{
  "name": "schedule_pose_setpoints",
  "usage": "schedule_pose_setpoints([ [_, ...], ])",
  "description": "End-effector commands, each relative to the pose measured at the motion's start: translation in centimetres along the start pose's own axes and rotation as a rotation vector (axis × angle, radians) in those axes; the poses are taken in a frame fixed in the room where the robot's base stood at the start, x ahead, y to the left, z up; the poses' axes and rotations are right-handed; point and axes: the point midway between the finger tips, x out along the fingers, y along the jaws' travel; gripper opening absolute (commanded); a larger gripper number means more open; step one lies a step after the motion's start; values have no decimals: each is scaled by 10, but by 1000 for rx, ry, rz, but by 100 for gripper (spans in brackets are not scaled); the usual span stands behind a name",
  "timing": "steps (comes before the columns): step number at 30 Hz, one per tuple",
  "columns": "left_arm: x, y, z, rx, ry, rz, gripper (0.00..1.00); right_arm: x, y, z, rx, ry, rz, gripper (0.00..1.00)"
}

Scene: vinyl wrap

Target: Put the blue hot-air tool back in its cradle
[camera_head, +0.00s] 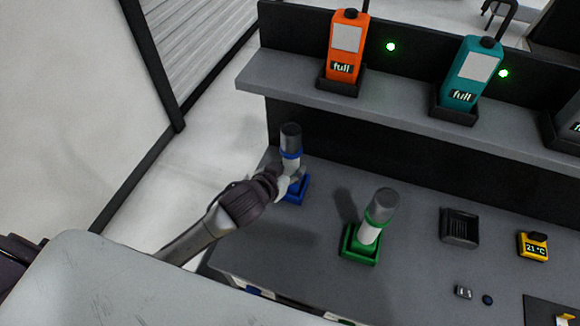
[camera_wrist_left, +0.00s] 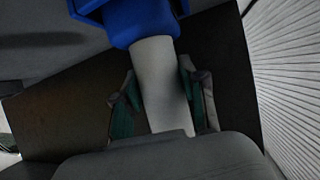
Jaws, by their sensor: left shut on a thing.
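The blue hot-air tool (camera_head: 291,138) stands nearly upright at the back left of the bench, with a dark grey top, a blue band and a pale body. My left gripper (camera_head: 289,184) is shut on its pale lower body. In the left wrist view, the pale body (camera_wrist_left: 156,75) is between the two fingers (camera_wrist_left: 160,98). The blue cradle (camera_head: 297,190) is right below the gripper, partly hidden by it. The tool's lower end meets the blue part (camera_wrist_left: 135,22) in the left wrist view; I cannot tell how deep it sits. My right gripper is out of view.
A green tool (camera_head: 374,220) stands in a green cradle (camera_head: 359,250) to the right. A black tray (camera_head: 459,228) and a yellow thermometer (camera_head: 533,246) lie farther right. A shelf (camera_head: 400,112) above holds orange (camera_head: 346,45) and teal (camera_head: 469,75) bottles marked full.

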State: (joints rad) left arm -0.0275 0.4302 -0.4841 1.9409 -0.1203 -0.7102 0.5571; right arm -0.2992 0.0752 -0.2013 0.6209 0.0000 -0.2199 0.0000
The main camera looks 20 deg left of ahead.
Motion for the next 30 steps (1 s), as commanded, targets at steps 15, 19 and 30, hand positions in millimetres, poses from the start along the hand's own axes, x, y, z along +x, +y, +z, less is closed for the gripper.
schedule_pose_setpoints([
  [15, -1, 0, -1, 1, -1, -1, 67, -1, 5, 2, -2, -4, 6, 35],
  [19, -12, 0, 0, 0, -2, -1, 67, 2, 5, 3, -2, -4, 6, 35],
  [30, -88, 0, 1, 0, -2, 1, 67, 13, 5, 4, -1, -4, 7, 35],
])
